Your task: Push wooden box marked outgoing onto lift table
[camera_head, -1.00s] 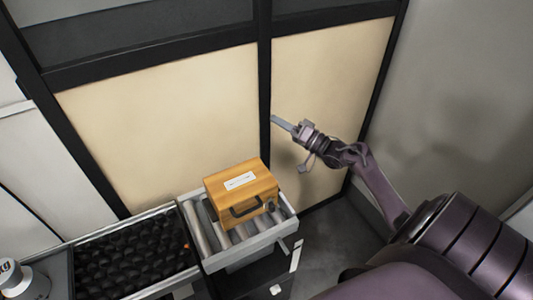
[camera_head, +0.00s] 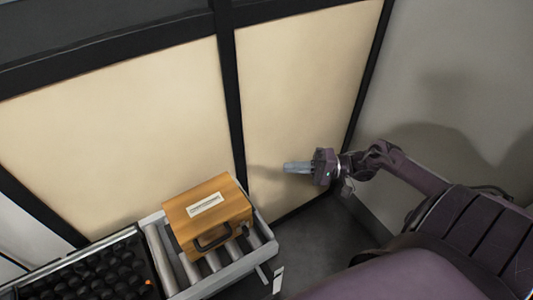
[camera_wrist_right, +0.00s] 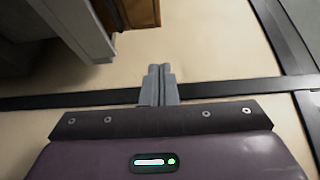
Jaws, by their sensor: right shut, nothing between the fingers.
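The wooden box (camera_head: 187,208) is orange-brown, with a white label on top and a dark handle on its front side. It sits upright on a table with grey rollers (camera_head: 262,251) in the head view. The label's text is too small to read. My right gripper (camera_head: 286,167) is shut and empty, to the right of the box and apart from it, in front of the cream wall panel. In the right wrist view its fingers (camera_wrist_right: 158,84) are together, and part of the box (camera_wrist_right: 138,12) shows at the top. My left gripper is not in view.
A surface of black rollers or balls (camera_head: 95,275) adjoins the roller table on the left. Cream panels with black frames (camera_head: 229,95) stand behind. A grey wall (camera_head: 455,80) is at the right. Grey floor (camera_head: 320,235) is open right of the table.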

